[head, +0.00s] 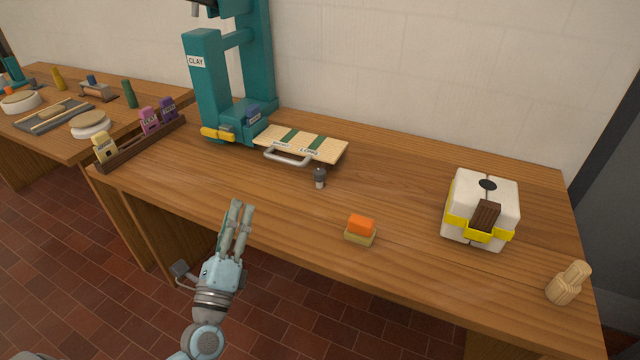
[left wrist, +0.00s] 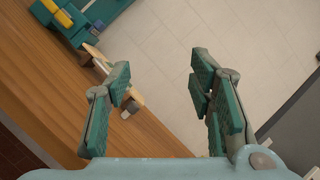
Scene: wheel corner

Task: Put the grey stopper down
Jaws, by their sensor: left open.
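The grey stopper (head: 320,178) is small, with a dark grey upper part and a pale lower part. It stands upright on the wooden table (head: 400,195), just in front of the right end of the slatted board. My right gripper is not in view.
A teal press (head: 228,75) labelled CLAY stands at the back left, with the slatted board (head: 305,145) and its handle beside it. An orange-topped block (head: 360,229), a white box with yellow trim (head: 483,205) and a wooden peg (head: 568,284) are further right. Clear wood lies between them.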

